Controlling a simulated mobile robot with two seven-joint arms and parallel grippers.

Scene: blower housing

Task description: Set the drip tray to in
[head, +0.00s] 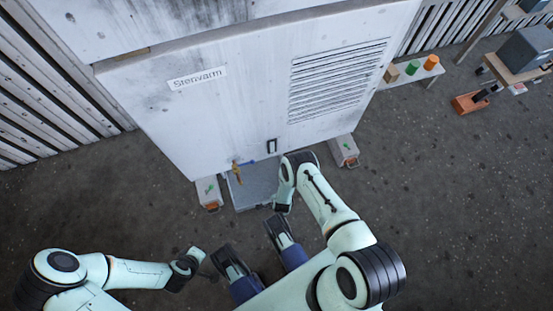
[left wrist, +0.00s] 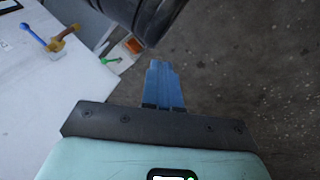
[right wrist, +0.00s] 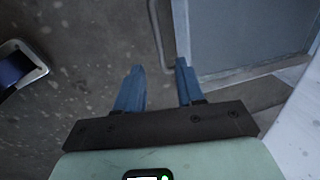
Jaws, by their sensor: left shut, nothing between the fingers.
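The drip tray (head: 252,189) is a flat grey pan sticking out from under the front of the white housing marked Stenvarm (head: 220,120). My right gripper (right wrist: 158,65) is open and empty. In the right wrist view, the tray (right wrist: 245,30) lies at the upper right, with a thin bar handle (right wrist: 157,32) along its front edge. The handle lies in line with the gap between the fingers, and I cannot tell the distance. In the head view, my right arm hides the tray's right front part. My left gripper (left wrist: 163,70) is shut and empty, low and left of the tray.
A brass tap (head: 236,173) hangs over the tray's left side. Support feet (head: 208,192) (head: 344,150) flank the tray. A black handle (head: 272,146) sits on the panel above. A shelf with pots (head: 412,68) and a red box (head: 468,103) stand at the right. The floor ahead is clear.

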